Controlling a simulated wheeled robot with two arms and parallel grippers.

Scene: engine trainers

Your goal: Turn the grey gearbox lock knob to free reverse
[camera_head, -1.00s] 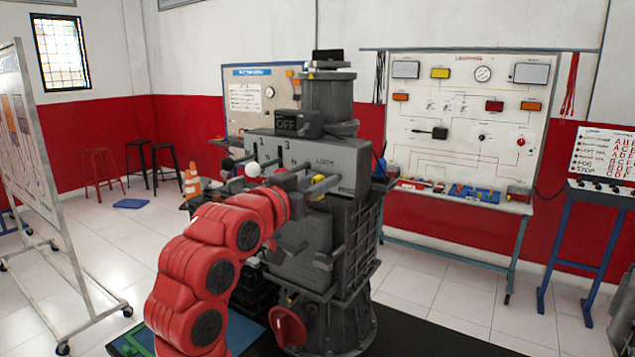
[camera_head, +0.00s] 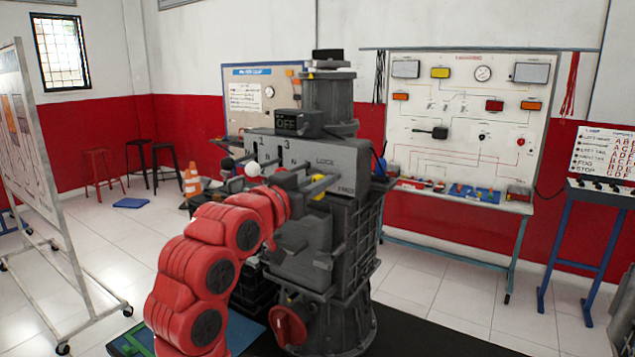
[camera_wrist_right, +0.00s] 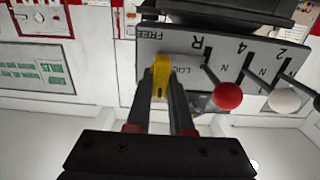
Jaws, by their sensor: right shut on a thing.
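The gearbox trainer (camera_head: 345,220) stands in the middle of the head view, with a grey panel marked LOCK and FREE. My right gripper (camera_head: 316,186) is at the right part of this panel. In the right wrist view my right gripper (camera_wrist_right: 168,80) is shut on the lock knob (camera_wrist_right: 160,76), between the LOCK and FREE marks. My left gripper is not in view.
Gear levers stick out beside my gripper: one with a red ball (camera_wrist_right: 228,96), one with a white ball (camera_wrist_right: 284,101) and a black one. A dark display box reading OFF (camera_head: 299,123) sits on top. A wall training board (camera_head: 465,130) stands behind.

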